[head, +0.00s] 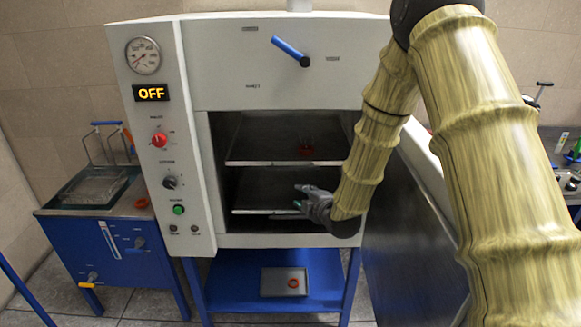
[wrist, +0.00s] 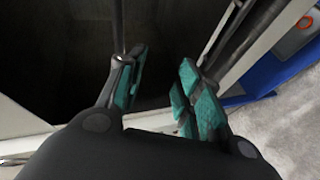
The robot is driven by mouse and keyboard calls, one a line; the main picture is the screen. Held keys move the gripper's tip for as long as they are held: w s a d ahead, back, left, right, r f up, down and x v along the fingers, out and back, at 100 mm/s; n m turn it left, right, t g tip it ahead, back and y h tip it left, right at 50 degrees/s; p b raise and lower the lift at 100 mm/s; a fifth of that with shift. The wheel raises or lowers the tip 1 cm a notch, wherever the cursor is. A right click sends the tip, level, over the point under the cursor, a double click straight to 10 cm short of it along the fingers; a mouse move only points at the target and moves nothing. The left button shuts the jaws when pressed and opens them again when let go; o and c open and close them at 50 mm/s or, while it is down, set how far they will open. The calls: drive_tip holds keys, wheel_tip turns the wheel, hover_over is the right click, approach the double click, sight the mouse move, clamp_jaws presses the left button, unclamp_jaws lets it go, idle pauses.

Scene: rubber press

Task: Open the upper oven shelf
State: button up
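The oven (head: 280,90) stands in the middle of the head view, its chamber open at the front. The upper shelf (head: 260,163) is a flat dark plate with a light front edge, inside the chamber, with a small red object (head: 305,151) on it. The lower shelf (head: 258,212) lies below it, also inside. My gripper (head: 305,199) is at the chamber's front right, below the upper shelf's edge and close to the lower shelf's. In the wrist view, my gripper's teal-padded fingers (wrist: 157,85) are apart with nothing clearly between them. Exact contact with any edge cannot be told.
A dark door panel (head: 410,225) stands swung open at the right. A gauge, an OFF display (head: 151,92) and knobs are on the left column. A blue bath unit (head: 100,240) stands left.

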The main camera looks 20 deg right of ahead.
drive_tip(key=n+t, duration=0.1)
drive_tip(key=n, duration=0.1)
approach(291, 168)
drive_tip(key=shift+p+x, duration=2.15)
drive_tip(key=shift+x, duration=3.3)
drive_tip(key=shift+d+f, duration=0.1)
drive_tip(key=shift+d, duration=0.05)
drive_tip(key=shift+s, duration=0.1)
clamp_jaws()
